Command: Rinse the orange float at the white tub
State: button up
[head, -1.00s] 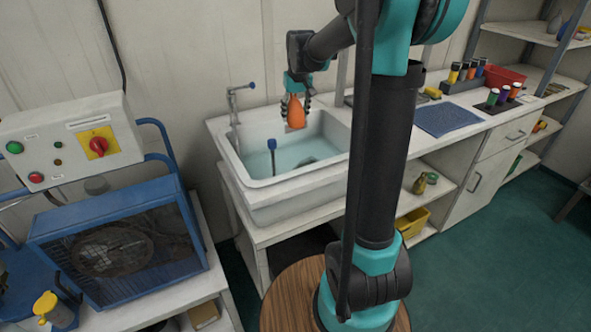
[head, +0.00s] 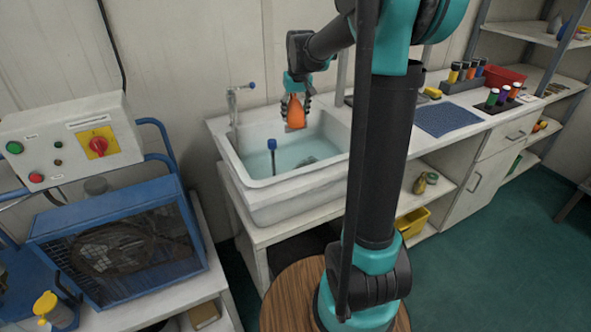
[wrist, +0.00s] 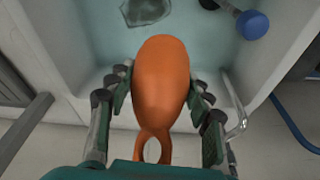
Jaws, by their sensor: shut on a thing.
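My gripper (head: 297,97) is shut on the orange float (head: 295,113) and holds it above the water, toward the back of the white tub (head: 270,182). In the wrist view the float (wrist: 161,85) sits between the two fingers, its loop end toward my palm and its rounded end toward the tub. The tub holds pale blue-green water (head: 300,150). A dark-edged, see-through object (wrist: 143,10) shows in the water, and I cannot tell what it is.
A blue-topped upright pipe (head: 272,146) stands in the tub, and a tap (head: 237,100) rises at its back left corner. A blue mat (head: 447,118) lies on the counter to the right. A blue-framed machine (head: 120,240) stands left of the tub.

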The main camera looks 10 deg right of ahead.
aim_at(295, 101)
dwell(0.4)
jog(key=shift+w+v, duration=0.2)
jog(key=shift+v, duration=0.8)
jog(key=shift+w+v, duration=0.25)
jog(key=shift+v, duration=0.75)
